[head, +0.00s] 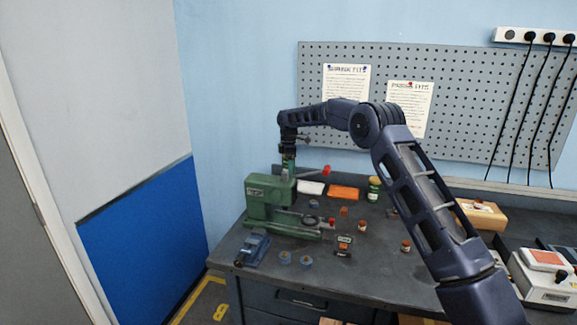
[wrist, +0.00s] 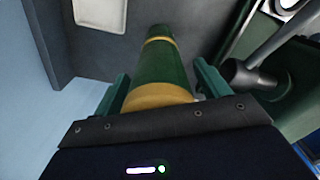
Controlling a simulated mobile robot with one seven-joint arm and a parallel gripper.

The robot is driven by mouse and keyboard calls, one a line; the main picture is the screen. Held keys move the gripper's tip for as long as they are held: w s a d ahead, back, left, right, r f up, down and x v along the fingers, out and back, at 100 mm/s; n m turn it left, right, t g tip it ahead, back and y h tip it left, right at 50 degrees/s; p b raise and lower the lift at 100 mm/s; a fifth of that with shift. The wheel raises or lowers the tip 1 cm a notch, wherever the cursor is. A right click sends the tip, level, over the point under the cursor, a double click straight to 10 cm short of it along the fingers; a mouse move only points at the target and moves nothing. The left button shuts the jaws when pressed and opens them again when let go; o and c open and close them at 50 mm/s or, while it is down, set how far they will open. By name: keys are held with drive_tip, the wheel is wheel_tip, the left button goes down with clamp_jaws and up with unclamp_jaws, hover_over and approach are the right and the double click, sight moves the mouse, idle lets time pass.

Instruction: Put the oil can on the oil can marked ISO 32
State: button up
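A green oil can with yellow bands (wrist: 158,65) stands out in the wrist view, lengthwise between the two fingers of my gripper (wrist: 162,85). The fingers lie close on either side of its wide yellow part; whether they press on it is not clear. Its near end is hidden by the gripper. No marking can be read on it. In the head view my gripper (head: 288,160) points down behind the green machine, which hides what is below it. A green container with a pale label (head: 374,189) stands towards the back of the bench; its lettering is too small to read.
The green machine (head: 268,192) stands close beside my gripper, with a lever (wrist: 262,62) near the right finger. A white tray (head: 311,187) and an orange one (head: 343,192) lie behind. Several small jars and a blue vise (head: 253,249) occupy the front.

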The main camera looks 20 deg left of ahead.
drive_tip(key=shift+r, duration=0.1)
wheel_tip(320, 180, up, 12)
drive_tip(key=shift+r, duration=0.1)
idle(0.6)
drive_tip(key=shift+d, duration=0.1)
drive_tip(key=s+d+r+m+t, duration=0.1)
drive_tip(key=s+d+r+m, duration=0.1)
drive_tip(key=d+r, duration=0.5)
drive_tip(key=s+d+r+m, duration=0.2)
drive_tip(key=d+r+m, duration=0.1)
drive_tip(key=d, duration=0.8)
drive_tip(key=s+d+r+m+t, duration=0.1)
drive_tip(key=s+d+r+m, duration=0.1)
drive_tip(key=d+r, duration=0.45)
drive_tip(key=s+d+m, duration=0.4)
drive_tip(key=s+d, duration=0.3)
drive_tip(key=d, duration=0.6)
drive_tip(key=s+d+f+m+t, duration=0.15)
drive_tip(key=s+d+m, duration=0.45)
drive_tip(key=s+d, duration=1)
drive_tip(key=s+d+f+m, duration=0.3)
drive_tip(key=s+d+f, duration=0.1)
drive_tip(key=s, duration=0.4)
drive_tip(key=s+d+f+m+t, duration=0.1)
drive_tip(key=s+d+f+m, duration=0.2)
drive_tip(key=s+f, duration=0.4)
drive_tip(key=shift+s+d+f, duration=0.3)
drive_tip(key=shift+s+d, duration=0.1)
drive_tip(key=shift+s, duration=0.5)
